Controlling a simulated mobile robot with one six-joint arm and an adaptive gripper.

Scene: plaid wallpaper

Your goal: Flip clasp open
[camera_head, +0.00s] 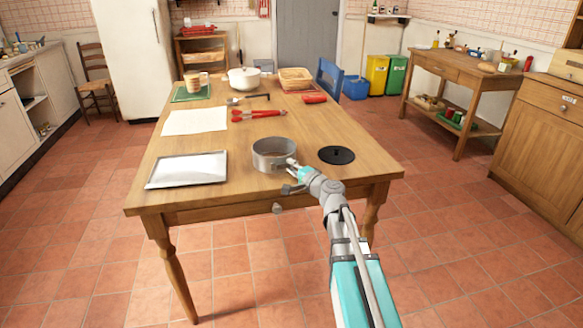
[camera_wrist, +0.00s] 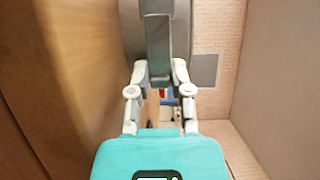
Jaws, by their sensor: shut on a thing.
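A round grey metal pan (camera_head: 273,154) stands on the wooden table near its front edge. Its curved side fills the top middle of the wrist view (camera_wrist: 128,30). The clasp (camera_wrist: 158,35) shows there as a metal strip against the pan's side. My gripper (camera_head: 291,165) is at the pan's right front side. In the wrist view, the two fingers of my gripper (camera_wrist: 158,72) are shut on the clasp's near end. The clasp is too small in the head view to tell its position.
A black round lid (camera_head: 337,155) lies right of the pan, close to my arm. A metal tray (camera_head: 188,169) lies to the left. Red-handled tongs (camera_head: 258,115), a white sheet (camera_head: 195,121) and a white pot (camera_head: 244,79) are farther back on the table (camera_head: 220,206).

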